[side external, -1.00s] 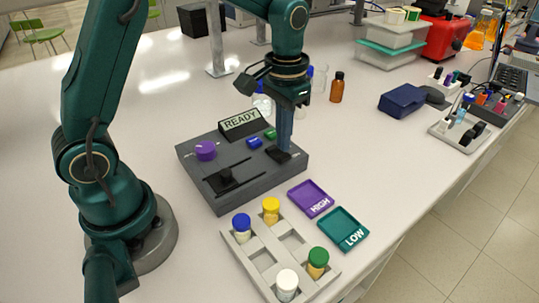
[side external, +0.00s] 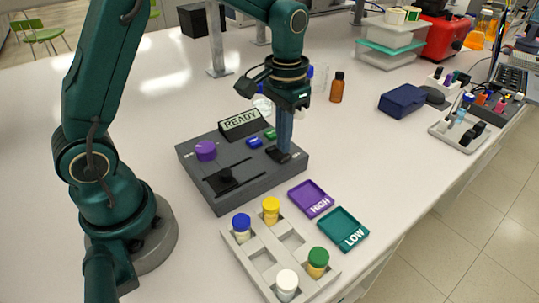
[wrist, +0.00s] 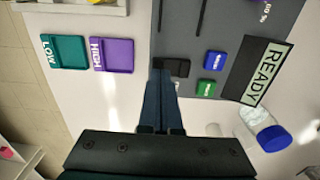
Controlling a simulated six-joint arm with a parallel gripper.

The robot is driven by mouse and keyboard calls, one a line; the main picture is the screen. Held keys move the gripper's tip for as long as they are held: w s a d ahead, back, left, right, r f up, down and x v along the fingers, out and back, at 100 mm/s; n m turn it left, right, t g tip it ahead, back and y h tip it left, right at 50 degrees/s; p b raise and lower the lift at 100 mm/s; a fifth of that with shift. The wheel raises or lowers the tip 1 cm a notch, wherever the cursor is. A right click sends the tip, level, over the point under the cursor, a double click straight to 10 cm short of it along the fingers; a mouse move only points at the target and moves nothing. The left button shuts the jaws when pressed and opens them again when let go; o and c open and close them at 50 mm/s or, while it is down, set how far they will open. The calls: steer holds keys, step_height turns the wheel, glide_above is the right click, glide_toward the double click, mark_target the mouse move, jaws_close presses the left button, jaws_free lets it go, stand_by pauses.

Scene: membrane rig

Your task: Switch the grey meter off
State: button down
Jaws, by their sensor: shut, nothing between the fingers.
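The grey meter (side external: 235,190) sits on the white bench. It has a lit READY sign (side external: 240,122), a purple knob (side external: 205,150), a black slider (side external: 225,178) and blue (side external: 254,142) and green (side external: 270,134) buttons. A black rocker switch (side external: 273,153) is at its right corner; it also shows in the wrist view (wrist: 180,67). My gripper (side external: 284,152) is shut and empty, pointing down with its fingertips at the switch. In the wrist view the fingertips (wrist: 159,74) overlap the switch's left end. The fingers partly hide the switch, and I cannot tell its position or contact.
A purple HIGH tray (side external: 309,198) and a teal LOW tray (side external: 343,229) lie in front of the meter. A rack (side external: 252,250) with several capped vials stands nearby.

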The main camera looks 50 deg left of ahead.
mark_target(279, 158)
steer(key=shift+f, duration=0.7)
stand_by(0.3)
steer(key=shift+r, duration=3.55)
steer(key=s+r+t, duration=0.3)
steer(key=s+r, duration=0.3)
steer(key=r, duration=0.1)
steer(key=s+d+f+t, duration=0.1)
steer(key=s+f, duration=0.3)
steer(key=s, duration=0.4)
steer(key=shift+s+d+f+t, duration=0.15)
steer(key=shift+s+f+t, duration=0.2)
steer(key=shift+t, duration=0.45)
